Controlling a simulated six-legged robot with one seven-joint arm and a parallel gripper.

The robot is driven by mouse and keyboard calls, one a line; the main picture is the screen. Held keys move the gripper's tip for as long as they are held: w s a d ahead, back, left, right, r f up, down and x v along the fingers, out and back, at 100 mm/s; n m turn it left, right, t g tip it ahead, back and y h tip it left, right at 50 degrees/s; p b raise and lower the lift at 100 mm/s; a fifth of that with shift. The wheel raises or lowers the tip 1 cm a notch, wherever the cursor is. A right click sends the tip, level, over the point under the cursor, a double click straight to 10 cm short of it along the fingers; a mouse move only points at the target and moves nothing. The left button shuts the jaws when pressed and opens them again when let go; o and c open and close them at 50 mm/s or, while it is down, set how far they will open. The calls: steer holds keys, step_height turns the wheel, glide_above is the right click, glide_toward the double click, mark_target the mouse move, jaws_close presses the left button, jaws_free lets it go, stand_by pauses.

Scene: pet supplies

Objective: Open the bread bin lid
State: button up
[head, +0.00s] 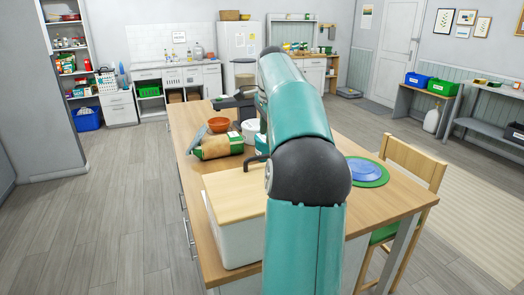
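The bread bin is a white box (233,245) with a flat light-wood lid (232,197). It stands on the near left part of the wooden table in the head view. The lid lies flat and looks closed; its right part is hidden behind my teal arm. A small dark hooked piece shows at the lid's far edge, beside my arm's black joint; I cannot tell if it is a lid handle. My arm rises in front of the bin and reaches away over the table. My gripper's fingers are hidden behind the arm.
Behind the bin on the table (408,201) are a brown and green bag (217,148), an orange bowl (218,125) and a white container (250,131). A blue plate (363,173) lies on a green mat at right. A wooden chair (412,165) stands at the right edge. Floor at left is clear.

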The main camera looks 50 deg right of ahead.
steer(key=f, duration=0.2)
steer(key=w+f, duration=0.1)
steer(key=f, duration=0.4)
steer(key=shift+w+d+f, duration=0.15)
steer(key=shift+w+d, duration=0.1)
steer(key=shift+d, duration=0.15)
jaws_close()
